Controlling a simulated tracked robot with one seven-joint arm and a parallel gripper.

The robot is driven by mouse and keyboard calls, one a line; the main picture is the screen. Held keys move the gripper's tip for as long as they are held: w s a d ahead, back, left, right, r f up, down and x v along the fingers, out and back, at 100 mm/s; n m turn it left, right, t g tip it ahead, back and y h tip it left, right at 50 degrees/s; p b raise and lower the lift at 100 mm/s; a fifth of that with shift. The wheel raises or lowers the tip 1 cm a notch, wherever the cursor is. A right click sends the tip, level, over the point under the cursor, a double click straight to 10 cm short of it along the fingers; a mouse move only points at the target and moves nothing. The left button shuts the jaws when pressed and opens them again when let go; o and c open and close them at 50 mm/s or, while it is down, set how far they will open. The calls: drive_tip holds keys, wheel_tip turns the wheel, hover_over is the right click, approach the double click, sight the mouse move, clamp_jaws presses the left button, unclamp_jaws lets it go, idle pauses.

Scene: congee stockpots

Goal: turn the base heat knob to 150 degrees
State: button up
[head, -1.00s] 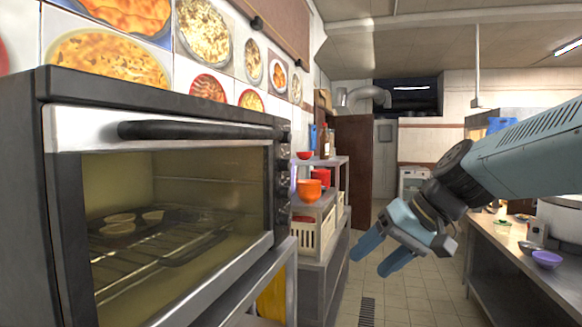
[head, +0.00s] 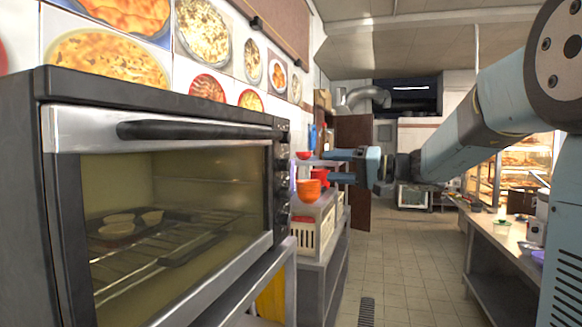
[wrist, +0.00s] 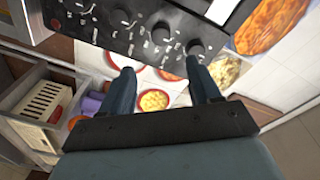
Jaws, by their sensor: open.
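A black and steel toaster oven (head: 160,97) stands at the left in the head view, its door shut. Its dark control panel (wrist: 90,38) with white markings shows at the top of the wrist view. Several round black knobs sit on it, two of them a middle knob (wrist: 160,33) and an end knob (wrist: 195,47). The labels are too blurred to tell which is the base heat knob or its setting. My gripper (head: 328,166) is open and empty, right of the panel and apart from it, fingers pointing left. In the wrist view the gripper (wrist: 160,70) points towards the knobs.
A shelf unit with an orange bowl (head: 308,189) and a cream crate (head: 303,238) stands beyond the oven, near my gripper in the picture. A steel counter (head: 510,240) runs along the right. The tiled floor (head: 395,265) between is clear.

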sight(290, 166)
drive_tip(key=x, duration=1.1)
drive_tip(key=shift+w+a, duration=0.1)
drive_tip(key=shift+f, duration=0.1)
drive_tip(key=c, duration=1)
drive_tip(key=shift+a, duration=0.15)
drive_tip(key=shift+f, duration=0.1)
